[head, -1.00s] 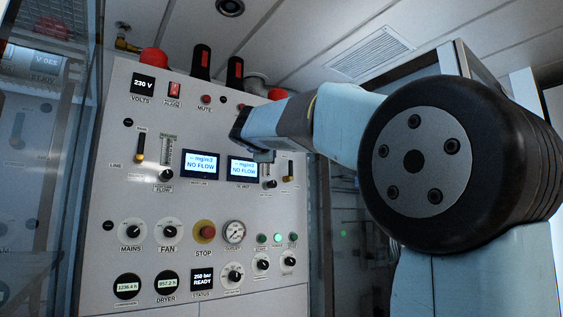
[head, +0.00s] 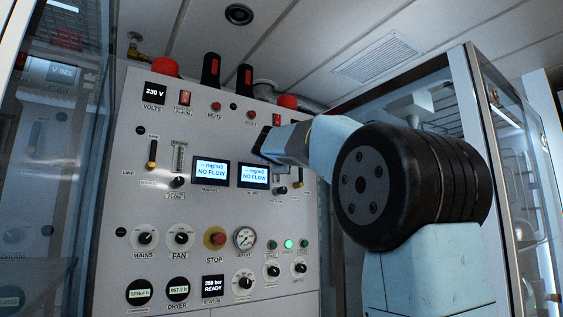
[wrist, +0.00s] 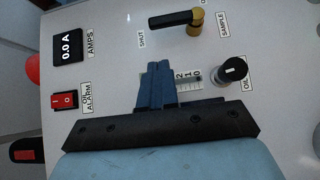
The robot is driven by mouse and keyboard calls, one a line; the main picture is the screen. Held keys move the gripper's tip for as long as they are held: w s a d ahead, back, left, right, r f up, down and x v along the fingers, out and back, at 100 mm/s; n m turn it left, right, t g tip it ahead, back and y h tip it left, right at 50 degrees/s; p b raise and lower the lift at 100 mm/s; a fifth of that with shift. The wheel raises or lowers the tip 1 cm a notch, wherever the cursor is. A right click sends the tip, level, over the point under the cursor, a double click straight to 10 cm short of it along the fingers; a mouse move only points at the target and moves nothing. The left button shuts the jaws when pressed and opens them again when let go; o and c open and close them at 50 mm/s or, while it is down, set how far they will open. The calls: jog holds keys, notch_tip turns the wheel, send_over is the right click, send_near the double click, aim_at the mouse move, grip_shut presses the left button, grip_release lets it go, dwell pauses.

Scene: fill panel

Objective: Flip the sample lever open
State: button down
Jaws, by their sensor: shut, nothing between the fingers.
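The sample lever (wrist: 196,26) has a brass body and a black handle. In the wrist view it is at the top, its handle pointing left to the side marked SHUT, with the SAMPLE label to its right. My gripper (wrist: 153,66) is shut and empty, its blue fingers together below the lever in that view. A gap shows between the fingertips and the lever. In the head view, my gripper (head: 267,146) is at the panel's upper right, and my arm covers part of that area. The lever is small there and partly hidden.
A black OIL knob (wrist: 233,70) and a scaled flow tube (wrist: 189,84) sit close right of my fingers in the wrist view. The red alarm switch (wrist: 65,100) and amps display (wrist: 68,47) are left. A glass-sided cabinet (head: 490,130) stands right of the panel.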

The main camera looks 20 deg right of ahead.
aim_at(301, 176)
jog(key=shift+w+d, duration=0.35)
jog(key=shift+d, duration=0.45)
jog(key=shift+w+d, duration=0.3)
jog(key=shift+d, duration=0.5)
jog(key=shift+w+d, duration=0.35)
jog(key=shift+d, duration=0.45)
